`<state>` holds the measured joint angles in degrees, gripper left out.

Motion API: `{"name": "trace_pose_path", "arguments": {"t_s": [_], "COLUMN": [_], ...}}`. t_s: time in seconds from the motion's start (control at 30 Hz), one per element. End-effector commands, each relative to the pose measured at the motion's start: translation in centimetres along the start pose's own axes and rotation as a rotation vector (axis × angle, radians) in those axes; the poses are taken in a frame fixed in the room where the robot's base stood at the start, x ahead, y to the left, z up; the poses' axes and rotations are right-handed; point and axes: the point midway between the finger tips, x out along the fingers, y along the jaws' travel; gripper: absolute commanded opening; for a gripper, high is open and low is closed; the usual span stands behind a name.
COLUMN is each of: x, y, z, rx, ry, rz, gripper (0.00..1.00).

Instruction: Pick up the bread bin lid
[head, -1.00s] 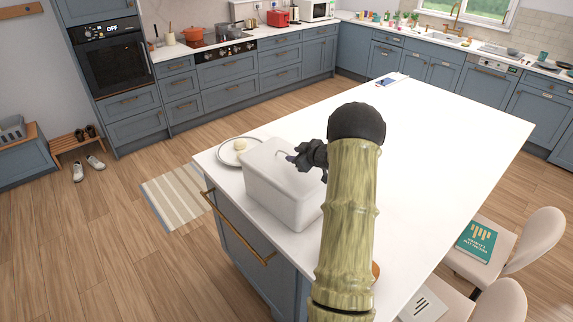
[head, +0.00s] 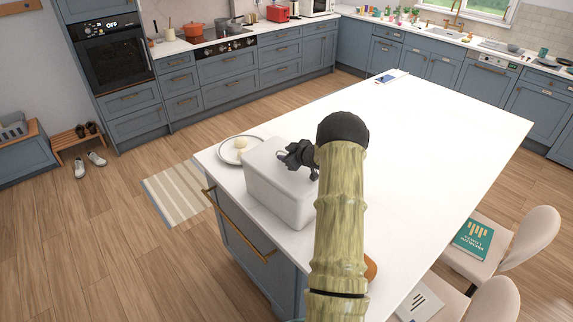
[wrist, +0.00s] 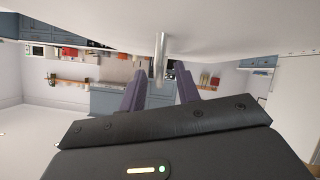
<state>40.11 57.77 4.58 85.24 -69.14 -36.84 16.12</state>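The white bread bin (head: 275,200) stands near the left corner of the white island. Its lid (head: 262,160) is on top, flat and closed. In the wrist view the picture is upside down, and the pale lid (wrist: 215,30) fills the top, with a metal handle (wrist: 160,58) sticking out from it. My gripper (head: 288,157) is just above the lid at its handle and hides most of it in the head view. In the wrist view my gripper (wrist: 160,82) has its two purple fingers apart, one either side of the handle, with gaps on both sides.
A plate (head: 228,150) with a pale round item stands close behind the bin. A phone (head: 385,79) lies at the island's far end. An orange-brown item (head: 370,268) is partly hidden by my arm. The right part of the island top (head: 430,140) is clear.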

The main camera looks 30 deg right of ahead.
Motion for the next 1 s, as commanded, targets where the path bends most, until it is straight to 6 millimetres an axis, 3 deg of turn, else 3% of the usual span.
{"name": "trace_pose_path", "arguments": {"t_s": [0.17, 0.33, 1.0], "x": [-0.02, -0.03, -0.37], "y": [0.01, 0.0, 0.26], "z": [-0.01, -0.01, -0.8], "rx": [0.0, 0.0, -0.006], "ry": [0.0, 0.0, 0.004], "rz": [0.0, 0.0, -0.001], "gripper": [0.32, 0.0, 0.0]}}
